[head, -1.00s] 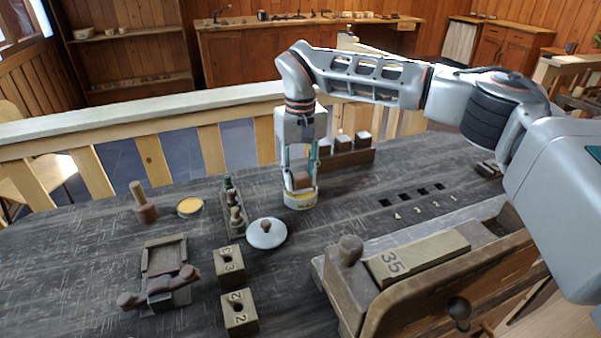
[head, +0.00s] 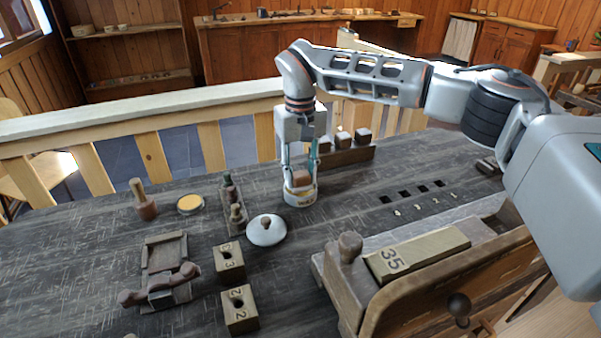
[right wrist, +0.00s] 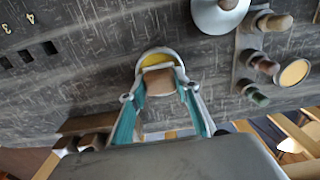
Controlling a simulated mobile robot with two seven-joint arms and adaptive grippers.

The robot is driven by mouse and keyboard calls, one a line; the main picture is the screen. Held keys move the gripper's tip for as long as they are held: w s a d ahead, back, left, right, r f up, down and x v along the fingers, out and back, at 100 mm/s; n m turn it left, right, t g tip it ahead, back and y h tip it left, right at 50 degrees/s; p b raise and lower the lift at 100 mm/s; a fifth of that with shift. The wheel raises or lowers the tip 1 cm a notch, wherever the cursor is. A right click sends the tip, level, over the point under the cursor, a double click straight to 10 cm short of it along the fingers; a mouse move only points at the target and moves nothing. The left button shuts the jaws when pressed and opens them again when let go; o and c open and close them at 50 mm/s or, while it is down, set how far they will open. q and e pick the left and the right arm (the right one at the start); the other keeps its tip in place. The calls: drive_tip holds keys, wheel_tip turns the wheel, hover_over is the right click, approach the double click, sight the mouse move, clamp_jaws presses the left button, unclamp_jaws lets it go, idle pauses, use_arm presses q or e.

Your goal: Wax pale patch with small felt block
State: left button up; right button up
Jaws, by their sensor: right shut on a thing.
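My right gripper (head: 300,172) points down and is shut on a small brown felt block (head: 301,176). The block is at the mouth of a round, pale tin (head: 300,198) with lettering on its side. In the right wrist view, the block (right wrist: 158,82) sits between the fingertips, with yellow wax (right wrist: 153,60) showing in the tin beside it. I cannot tell whether the block touches the wax. A long block marked 35 (head: 440,247) lies on the wooden fixture at the right. I cannot make out a pale patch for certain. My left gripper is not in view.
A white knobbed lid (head: 266,231) lies left of the tin. Behind it are a rack of turned pegs (head: 235,212) and a shallow yellow dish (head: 190,204). A rack of capped blocks (head: 345,155) stands behind the gripper. Numbered blocks (head: 229,261) sit front left.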

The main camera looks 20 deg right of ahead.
sight(300, 173)
drive_tip(key=shift+f, duration=0.25)
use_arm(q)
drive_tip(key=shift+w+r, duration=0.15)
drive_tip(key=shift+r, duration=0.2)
use_arm(e)
drive_tip(key=shift+f, duration=0.15)
idle(2.1)
